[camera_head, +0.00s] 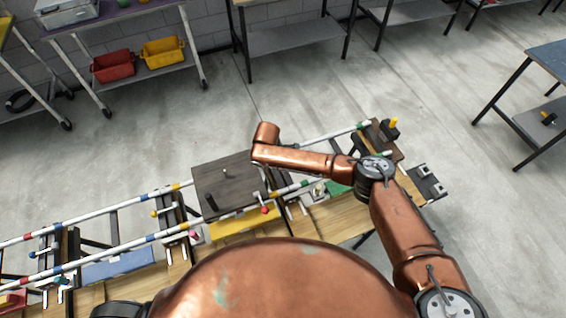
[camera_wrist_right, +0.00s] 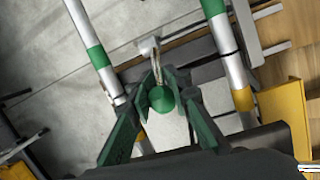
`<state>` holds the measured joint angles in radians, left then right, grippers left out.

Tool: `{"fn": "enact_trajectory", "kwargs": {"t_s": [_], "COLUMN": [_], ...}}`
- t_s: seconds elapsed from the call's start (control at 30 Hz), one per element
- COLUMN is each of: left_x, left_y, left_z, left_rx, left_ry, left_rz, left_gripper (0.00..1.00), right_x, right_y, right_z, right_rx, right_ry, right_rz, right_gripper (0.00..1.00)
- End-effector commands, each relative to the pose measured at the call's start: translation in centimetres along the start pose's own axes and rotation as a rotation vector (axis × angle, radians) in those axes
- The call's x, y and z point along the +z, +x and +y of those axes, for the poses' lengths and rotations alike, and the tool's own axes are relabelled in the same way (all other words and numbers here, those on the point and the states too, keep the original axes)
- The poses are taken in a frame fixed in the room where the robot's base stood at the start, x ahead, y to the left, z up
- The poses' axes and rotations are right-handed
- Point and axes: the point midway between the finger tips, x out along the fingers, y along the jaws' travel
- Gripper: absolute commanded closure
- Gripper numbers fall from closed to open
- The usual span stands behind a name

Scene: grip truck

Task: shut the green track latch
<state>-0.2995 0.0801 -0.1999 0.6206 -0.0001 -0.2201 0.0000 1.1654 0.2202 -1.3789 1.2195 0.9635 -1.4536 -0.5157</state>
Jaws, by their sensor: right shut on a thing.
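The green track latch shows in the right wrist view as a round green knob (camera_wrist_right: 162,98) on a thin metal lever. The lever runs up to a pale bracket (camera_wrist_right: 149,45) between two white rails with green bands. My right gripper (camera_wrist_right: 165,88) is shut on the knob, with a green-padded finger on each side. In the head view my right arm reaches over the track, and I cannot make out the gripper or the green knob there. My left gripper is not in view.
White banded rails (camera_head: 130,200) run across a wooden bench. A dark platform (camera_head: 225,183) sits over the rails, left of my right arm. A red-knobbed lever (camera_head: 264,210) and a yellow panel (camera_head: 240,222) are close by. Open floor (camera_head: 290,90) lies behind the bench.

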Motion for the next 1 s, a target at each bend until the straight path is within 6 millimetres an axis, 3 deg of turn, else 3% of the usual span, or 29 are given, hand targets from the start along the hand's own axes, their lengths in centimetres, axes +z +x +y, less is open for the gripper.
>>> {"fn": "enact_trajectory", "kwargs": {"t_s": [0.4,0.43,0.7,1.0], "left_x": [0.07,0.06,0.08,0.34], "left_y": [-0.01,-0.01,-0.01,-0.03], "left_z": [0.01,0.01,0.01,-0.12], "left_rx": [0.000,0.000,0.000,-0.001], "left_ry": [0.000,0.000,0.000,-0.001], "left_rz": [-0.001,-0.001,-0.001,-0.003], "left_gripper": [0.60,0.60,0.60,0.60], "right_x": [-0.19,-0.19,-0.10,-0.07], "right_y": [0.05,0.05,0.06,-0.08], "right_z": [-0.06,-0.07,-0.06,-0.03], "right_rx": [0.001,0.001,0.001,0.001], "right_ry": [-0.002,-0.002,-0.001,-0.001], "right_rz": [-0.005,-0.005,-0.006,-0.006], "right_gripper": [1.00,0.83,0.64,0.64]}}
